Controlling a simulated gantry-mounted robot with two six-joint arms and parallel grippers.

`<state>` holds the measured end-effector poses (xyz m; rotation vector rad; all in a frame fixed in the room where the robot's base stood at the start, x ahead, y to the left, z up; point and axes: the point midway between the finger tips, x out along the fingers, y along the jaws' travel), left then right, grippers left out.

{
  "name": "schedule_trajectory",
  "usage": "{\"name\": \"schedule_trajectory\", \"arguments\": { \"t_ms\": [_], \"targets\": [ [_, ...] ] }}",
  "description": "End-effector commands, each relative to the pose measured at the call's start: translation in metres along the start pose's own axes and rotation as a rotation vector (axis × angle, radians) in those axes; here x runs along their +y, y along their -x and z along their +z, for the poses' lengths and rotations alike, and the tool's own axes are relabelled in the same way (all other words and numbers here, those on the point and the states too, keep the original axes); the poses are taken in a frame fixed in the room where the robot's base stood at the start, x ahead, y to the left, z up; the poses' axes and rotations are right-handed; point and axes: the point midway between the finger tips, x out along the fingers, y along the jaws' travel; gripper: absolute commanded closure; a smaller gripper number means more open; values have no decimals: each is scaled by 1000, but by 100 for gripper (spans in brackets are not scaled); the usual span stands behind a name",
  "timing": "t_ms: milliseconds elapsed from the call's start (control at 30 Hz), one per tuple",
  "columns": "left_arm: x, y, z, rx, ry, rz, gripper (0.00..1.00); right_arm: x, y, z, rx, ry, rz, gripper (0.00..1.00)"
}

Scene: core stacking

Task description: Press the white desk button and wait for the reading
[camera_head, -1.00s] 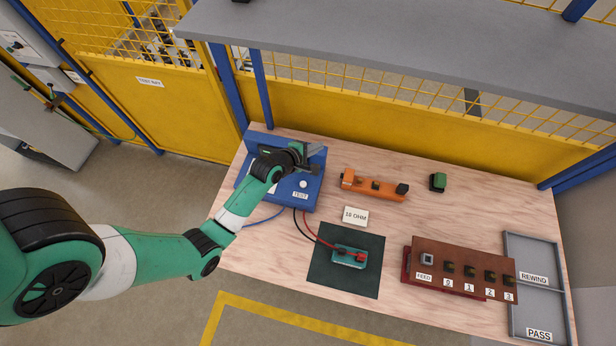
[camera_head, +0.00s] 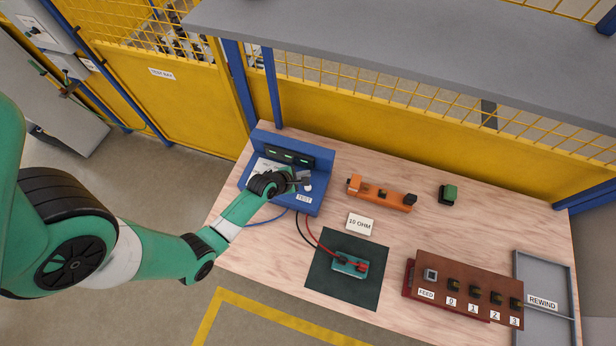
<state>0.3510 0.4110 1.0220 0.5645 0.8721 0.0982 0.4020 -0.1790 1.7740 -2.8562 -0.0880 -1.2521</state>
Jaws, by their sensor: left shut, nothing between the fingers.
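The blue test unit (camera_head: 310,204) stands at the back left of the wooden table, with a TEST label on its front. The white button (camera_head: 308,188) sits on its top, just above that label. My left gripper (camera_head: 303,181) is shut and empty, its tips right at the button and partly over it. I cannot tell whether they touch or press it. A dark display (camera_head: 289,156) on the unit's upright back shows small green marks, too small to read. My right gripper is not in view.
A dark mat (camera_head: 335,290) holds a green part (camera_head: 349,264) with red and black leads. A 10 OHM card (camera_head: 360,224), an orange fixture (camera_head: 381,194), a green block (camera_head: 448,194), a brown numbered rack (camera_head: 450,262) and a grey tray (camera_head: 530,262) stand to the right. A grey shelf (camera_head: 420,50) overhangs the back.

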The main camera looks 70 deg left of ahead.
Motion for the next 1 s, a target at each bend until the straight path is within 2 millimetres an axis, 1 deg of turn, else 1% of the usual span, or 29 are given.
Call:
{"name": "schedule_trajectory", "arguments": {
  "t_ms": [33,400,600,1000],
  "targets": [
    [-5,-7,-5,0,0,0,100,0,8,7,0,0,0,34],
    [-32,-44,-32,0,-1,0,100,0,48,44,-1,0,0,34],
    [-40,-55,-40,-1,-1,1,100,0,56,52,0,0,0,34],
    [-40,-55,-40,-1,-1,0,100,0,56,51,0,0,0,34]
  ]
}}
